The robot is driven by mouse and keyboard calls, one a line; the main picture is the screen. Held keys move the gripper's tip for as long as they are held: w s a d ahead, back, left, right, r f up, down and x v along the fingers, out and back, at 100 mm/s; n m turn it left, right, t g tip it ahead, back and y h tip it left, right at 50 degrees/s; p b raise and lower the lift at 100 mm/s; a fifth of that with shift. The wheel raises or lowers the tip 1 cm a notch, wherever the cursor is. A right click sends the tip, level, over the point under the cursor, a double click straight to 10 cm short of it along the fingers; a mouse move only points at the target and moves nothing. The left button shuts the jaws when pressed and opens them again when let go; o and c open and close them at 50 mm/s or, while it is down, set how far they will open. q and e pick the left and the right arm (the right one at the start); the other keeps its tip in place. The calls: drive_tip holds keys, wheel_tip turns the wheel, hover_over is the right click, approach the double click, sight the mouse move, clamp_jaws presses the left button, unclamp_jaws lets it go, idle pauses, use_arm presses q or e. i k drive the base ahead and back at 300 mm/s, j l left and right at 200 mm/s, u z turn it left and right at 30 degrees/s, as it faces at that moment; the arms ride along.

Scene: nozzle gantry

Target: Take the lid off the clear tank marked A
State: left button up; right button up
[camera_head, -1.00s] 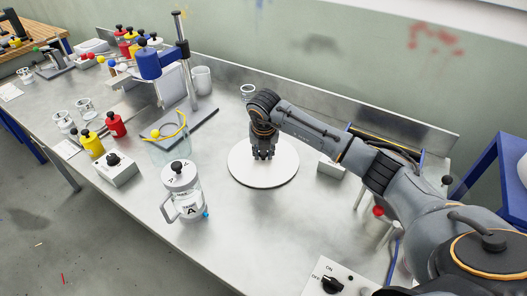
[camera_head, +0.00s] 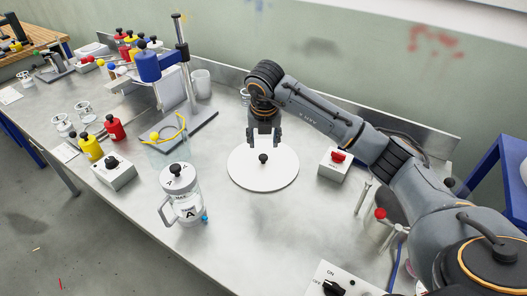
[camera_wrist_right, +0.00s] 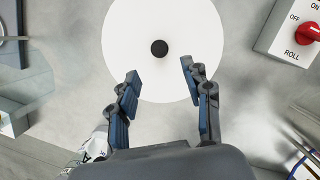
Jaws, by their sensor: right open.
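The clear tank A (camera_head: 183,208) stands upright left of centre in the head view, marked with a black A. A pale lid (camera_head: 166,180) with a black knob (camera_head: 175,169) sits on its top. My right gripper (camera_head: 264,144) is open and empty, well to the right of tank A. It hangs over a white round disc (camera_head: 245,176) with a small black knob at its middle. In the right wrist view that knob (camera_wrist_right: 159,48) shows just beyond the open fingertips (camera_wrist_right: 158,72), with nothing between them. My left gripper is out of view.
A clear vessel (camera_head: 165,153) with a yellow tube stands close behind tank A, beside a blue-headed stand (camera_head: 153,66). A box with a black knob (camera_head: 113,172) is on the left. A red-switch box (camera_head: 334,164) is right of the disc. Bare metal bench lies in front of the disc.

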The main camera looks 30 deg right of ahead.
sight(177, 177)
drive_tip(key=k+j, duration=0.5)
drive_tip(key=k, duration=0.15)
drive_tip(key=k+j, duration=0.45)
drive_tip(key=k, duration=0.25)
